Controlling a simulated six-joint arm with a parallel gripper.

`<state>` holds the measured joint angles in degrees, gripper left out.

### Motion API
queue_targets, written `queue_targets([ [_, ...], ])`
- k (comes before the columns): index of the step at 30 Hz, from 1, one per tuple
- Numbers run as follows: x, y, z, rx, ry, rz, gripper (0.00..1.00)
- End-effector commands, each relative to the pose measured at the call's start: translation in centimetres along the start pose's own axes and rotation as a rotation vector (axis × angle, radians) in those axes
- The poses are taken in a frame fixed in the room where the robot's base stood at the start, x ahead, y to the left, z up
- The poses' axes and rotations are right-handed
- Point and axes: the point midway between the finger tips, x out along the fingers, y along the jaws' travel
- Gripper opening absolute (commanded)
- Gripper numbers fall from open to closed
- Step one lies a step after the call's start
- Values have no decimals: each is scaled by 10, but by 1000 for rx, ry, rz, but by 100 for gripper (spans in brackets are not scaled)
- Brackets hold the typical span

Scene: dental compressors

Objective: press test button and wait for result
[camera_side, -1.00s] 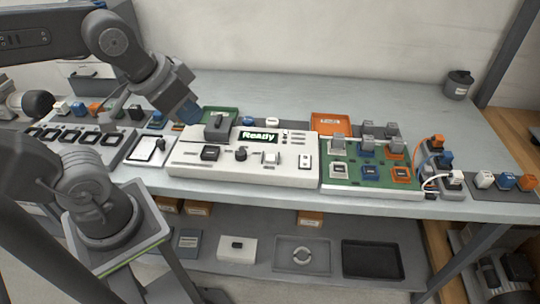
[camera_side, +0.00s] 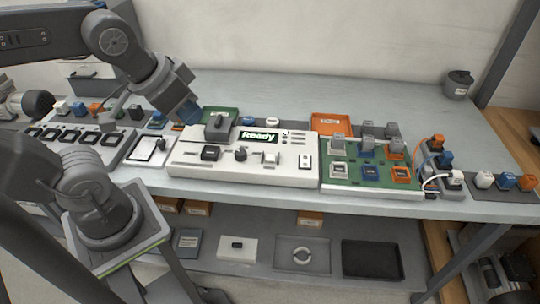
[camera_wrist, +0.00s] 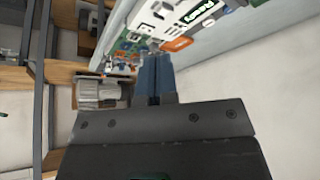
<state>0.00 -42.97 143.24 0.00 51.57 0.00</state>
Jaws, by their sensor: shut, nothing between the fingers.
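The white test station (camera_side: 245,165) stands in the middle of the bench, and its display (camera_side: 259,136) reads "Ready" in green. Its front panel carries a dark socket (camera_side: 210,153), a dark knob (camera_side: 240,154), a light square block (camera_side: 270,158) and a small switch plate (camera_side: 305,161). I cannot tell which is the test button. My gripper (camera_side: 192,117) is at the station's back left, above the bench, apart from the panel controls. In the wrist view my blue fingers (camera_wrist: 154,75) are together and empty, and the "Ready" display (camera_wrist: 200,12) shows at the top.
A green board with modules (camera_side: 370,176) lies right of the station. A green tray (camera_side: 225,113) and an orange tray (camera_side: 330,122) are behind it. A row of dark sockets (camera_side: 75,136) and a white pad (camera_side: 150,149) are at left.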

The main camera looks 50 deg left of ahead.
Motion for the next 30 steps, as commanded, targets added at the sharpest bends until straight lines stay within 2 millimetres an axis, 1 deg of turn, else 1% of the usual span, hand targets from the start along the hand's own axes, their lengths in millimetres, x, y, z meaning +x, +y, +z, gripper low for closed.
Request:
queue_targets([
  [5, 2, -3, -3, 22, 8, -17, 0],
  [8, 8, -12, -12, 94, 36, -70, 0],
  [11, 17, -27, -29, 237, 83, -162, 0],
  [14, 28, -43, -53, 443, 143, -270, 0],
  [15, 32, -48, -63, 536, 165, -312, 0],
  [17, 38, -54, -78, 678, 198, -367, 0],
  [18, 42, -57, -88, 776, 217, -400, 0],
  [20, 48, -59, -102, 927, 247, -443, 0],
  [24, 66, -56, -129, 1294, 310, -511, 0],
  [26, 74, -52, -137, 1455, 337, -523, 0],
  [27, 80, -48, -142, 1565, 355, -527, 0],
  [29, 91, -42, -147, 1729, 382, -522, 0],
  [30, 98, -38, -149, 1840, 402, -513, 0],
])
